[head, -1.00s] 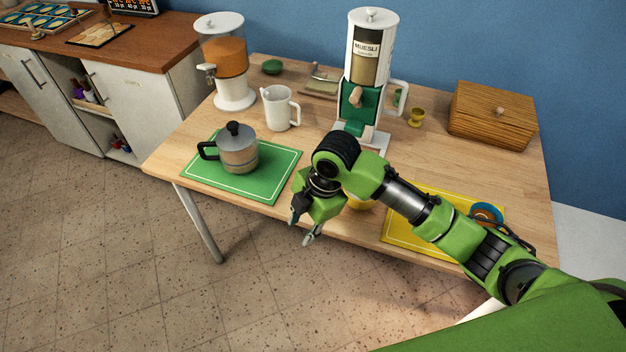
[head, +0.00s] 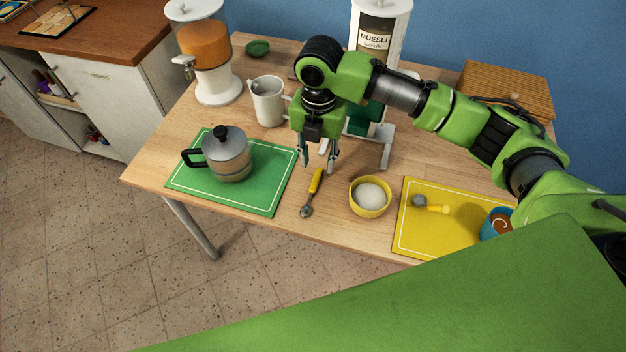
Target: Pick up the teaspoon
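A spoon with a yellow handle and a small grey head (head: 315,184) lies on the wooden table, between the green mat and the yellow bowl. Its handle points away, toward my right gripper. My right gripper (head: 319,167) points down, its two fingers apart and empty, close to the handle's far end in the picture. I cannot tell its exact height above the table. A second yellow-handled utensil with a grey head (head: 429,205) lies on the yellow mat. I cannot tell its exact kind. My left gripper is not in view.
A moka pot (head: 226,156) stands on the green mat (head: 262,196). A yellow bowl (head: 356,201) with white contents is right of the spoon. A white jug (head: 268,101), muesli dispenser (head: 377,62), juice dispenser (head: 212,52) and blue cup (head: 491,223) stand around.

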